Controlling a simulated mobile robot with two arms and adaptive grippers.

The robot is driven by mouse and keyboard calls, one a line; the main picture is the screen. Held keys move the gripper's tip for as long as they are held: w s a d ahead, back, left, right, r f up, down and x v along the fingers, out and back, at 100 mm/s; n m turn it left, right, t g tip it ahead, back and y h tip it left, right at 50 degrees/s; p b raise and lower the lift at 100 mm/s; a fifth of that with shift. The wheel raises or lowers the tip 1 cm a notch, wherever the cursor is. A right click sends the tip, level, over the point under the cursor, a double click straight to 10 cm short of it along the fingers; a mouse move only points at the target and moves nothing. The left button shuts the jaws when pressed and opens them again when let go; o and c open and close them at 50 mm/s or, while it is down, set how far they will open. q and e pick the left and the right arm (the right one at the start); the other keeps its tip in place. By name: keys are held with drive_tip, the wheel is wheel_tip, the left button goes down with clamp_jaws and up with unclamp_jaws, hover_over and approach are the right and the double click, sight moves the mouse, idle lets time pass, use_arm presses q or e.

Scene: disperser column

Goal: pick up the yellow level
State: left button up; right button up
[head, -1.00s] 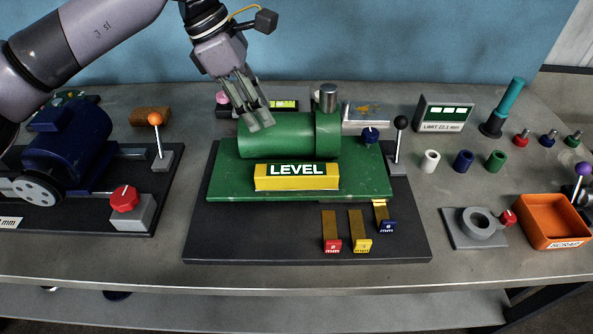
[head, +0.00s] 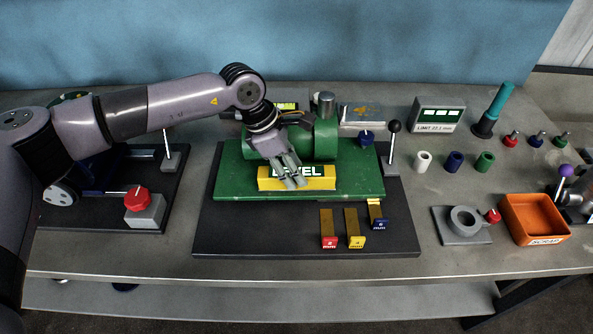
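The yellow level (head: 325,184) is a bar with a green LEVEL label. It lies on the front of the green base plate (head: 232,178), before the green cylinder. My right gripper is not in view.
The green cylinder (head: 326,138) with a metal knob stands close behind the level. Three tagged gauges (head: 352,228) lie in front. A black-knobbed lever (head: 393,140) stands right of the plate. An orange scrap bin (head: 533,221) is at the right.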

use_arm(q)
drive_tip(key=shift+x, duration=0.9)
drive_tip(key=shift+c, duration=0.3)
drive_tip(key=shift+r, duration=0.15)
clamp_jaws()
